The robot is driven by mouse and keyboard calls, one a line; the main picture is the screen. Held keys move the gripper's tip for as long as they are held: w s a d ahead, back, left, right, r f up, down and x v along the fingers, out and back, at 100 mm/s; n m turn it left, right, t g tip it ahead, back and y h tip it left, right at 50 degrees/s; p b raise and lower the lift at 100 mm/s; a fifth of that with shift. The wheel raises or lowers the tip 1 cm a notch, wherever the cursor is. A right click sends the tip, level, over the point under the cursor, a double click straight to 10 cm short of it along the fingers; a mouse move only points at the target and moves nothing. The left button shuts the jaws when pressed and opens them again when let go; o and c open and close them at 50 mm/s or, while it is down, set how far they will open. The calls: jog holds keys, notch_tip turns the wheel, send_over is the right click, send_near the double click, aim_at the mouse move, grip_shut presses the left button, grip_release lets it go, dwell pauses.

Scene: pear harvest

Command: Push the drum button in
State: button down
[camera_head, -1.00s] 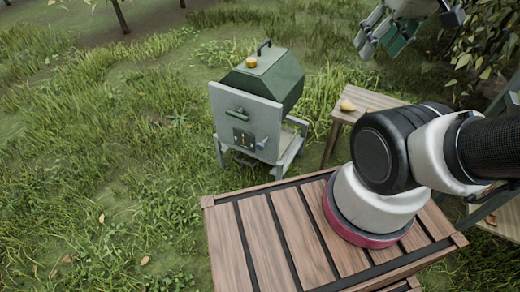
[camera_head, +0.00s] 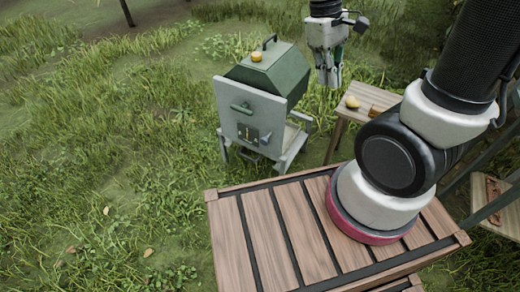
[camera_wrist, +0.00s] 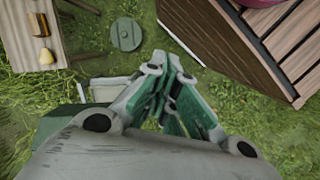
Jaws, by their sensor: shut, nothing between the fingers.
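The green drum (camera_head: 268,82) stands on the grass in a grey frame with legs. A round yellow button-like piece (camera_head: 257,57) sits on its top, beside a dark handle (camera_head: 269,42). The front panel (camera_head: 228,95) has a green handle (camera_head: 241,107), a small dark plate (camera_head: 247,134) and a grey lever (camera_head: 265,138). My gripper (camera_head: 328,84) points down with its fingers shut and empty, in the air to the right of the drum. In the wrist view my fingertips (camera_wrist: 173,65) meet, and part of the green drum (camera_wrist: 62,122) shows at lower left; the yellow piece is not visible there.
A small wooden table (camera_head: 340,122) right of the drum holds a yellow pear (camera_head: 352,102) and a brown block (camera_head: 376,110). A round green thing (camera_wrist: 125,34) is on the grass in the wrist view. Grass left of the drum is open.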

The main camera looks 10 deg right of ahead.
jog(key=w+a+f+n+t+h, duration=0.35)
jog(key=f+n, duration=0.35)
jog(key=f, duration=0.8)
jog(key=w+a+f+n+t+h, duration=0.3)
jog(key=f+n, duration=0.4)
jog(key=f, duration=0.7)
jog(key=w+a+f+n+t+h, duration=0.25)
jog(key=w+a+f+n, duration=0.3)
jog(key=f, duration=0.95)
jog(key=w+a+f+n+t+y, duration=0.1)
jog(key=w+a+f+n+y, duration=0.1)
jog(key=a, duration=0.5)
jog(key=shift+w+f+n+t+y, duration=0.4)
jog(key=shift+w+f+n, duration=0.1)
jog(key=shift+w, duration=0.2)
jog(key=shift+a, duration=0.1)
jog(key=shift+w, duration=0.1)
